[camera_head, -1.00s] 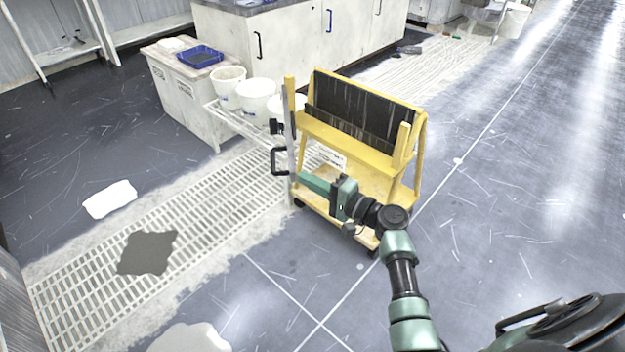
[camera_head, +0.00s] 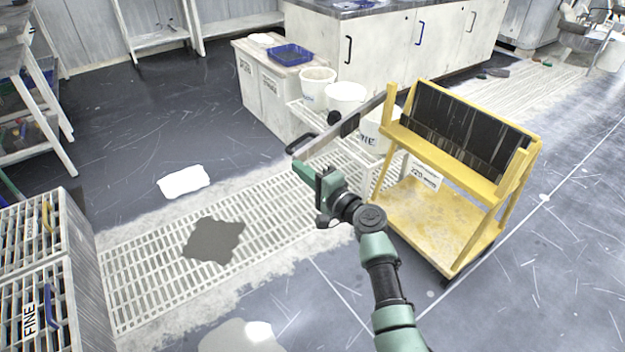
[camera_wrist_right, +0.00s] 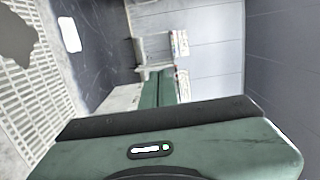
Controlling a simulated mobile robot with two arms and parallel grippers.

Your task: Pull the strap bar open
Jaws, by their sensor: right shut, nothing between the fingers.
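The strap bar (camera_head: 368,111) is a grey bar with black fittings, joined near the left post of the yellow cart (camera_head: 433,142). It stands swung out from the cart, reaching left and toward me. Its black handle (camera_head: 300,144) is at the free end. My right gripper (camera_head: 299,169) is shut and empty, its fingertips just below the bar's free end and handle. I cannot tell whether they touch. In the right wrist view the green fingers (camera_wrist_right: 159,82) are together, and the handle is not clear there. My left gripper is not in view.
White buckets (camera_head: 345,97) stand on a low white rack behind the bar. A white cabinet (camera_head: 270,90) with a blue tray (camera_head: 290,54) is behind them. Pale floor grating (camera_head: 150,275) with a dark patch (camera_head: 213,240) lies left. A slatted rack (camera_head: 30,255) stands at far left.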

